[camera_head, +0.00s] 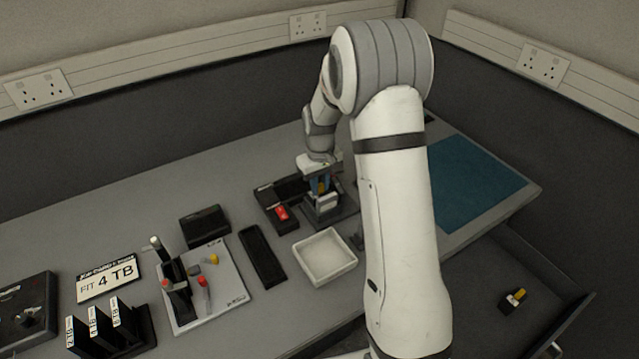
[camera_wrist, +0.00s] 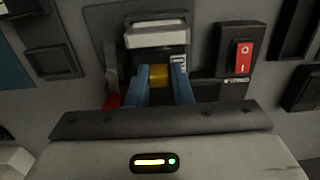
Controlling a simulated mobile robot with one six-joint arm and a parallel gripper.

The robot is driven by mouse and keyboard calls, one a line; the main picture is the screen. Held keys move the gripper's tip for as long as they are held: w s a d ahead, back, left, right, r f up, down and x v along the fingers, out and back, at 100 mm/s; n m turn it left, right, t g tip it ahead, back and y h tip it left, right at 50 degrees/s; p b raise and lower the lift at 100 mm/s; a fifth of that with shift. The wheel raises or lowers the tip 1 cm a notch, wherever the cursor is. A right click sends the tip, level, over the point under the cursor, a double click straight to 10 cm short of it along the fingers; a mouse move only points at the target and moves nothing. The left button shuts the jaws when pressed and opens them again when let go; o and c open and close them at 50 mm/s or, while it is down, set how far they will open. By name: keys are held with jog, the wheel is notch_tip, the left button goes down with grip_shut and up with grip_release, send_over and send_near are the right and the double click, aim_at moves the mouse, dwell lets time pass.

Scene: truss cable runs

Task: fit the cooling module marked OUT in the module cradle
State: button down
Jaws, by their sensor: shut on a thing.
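My gripper (camera_head: 321,187) points down over the dark module cradle (camera_head: 340,217) at the middle of the bench. In the wrist view its two blue fingers (camera_wrist: 160,84) are shut on the yellow handle of a module (camera_wrist: 170,76). The module has a white label beside the handle, too small and partly covered to read. The module is at the cradle; I cannot tell whether it is fully seated. A grey lever (camera_wrist: 110,62) with a red end stands beside it. A second small dark piece with a yellow handle (camera_head: 517,296) lies in the open drawer.
A red rocker switch (camera_head: 281,212) sits just left of the cradle. A white tray (camera_head: 325,256) is in front of it. A dark narrow tray (camera_head: 262,255), a white board with small parts (camera_head: 225,290) and upright drives (camera_head: 100,330) stand left. A teal mat (camera_head: 465,180) lies clear at right.

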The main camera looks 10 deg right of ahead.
jog(key=c, duration=0.9)
grip_release()
jog(key=shift+r+p, duration=2.2)
jog(key=shift+r, duration=1.55)
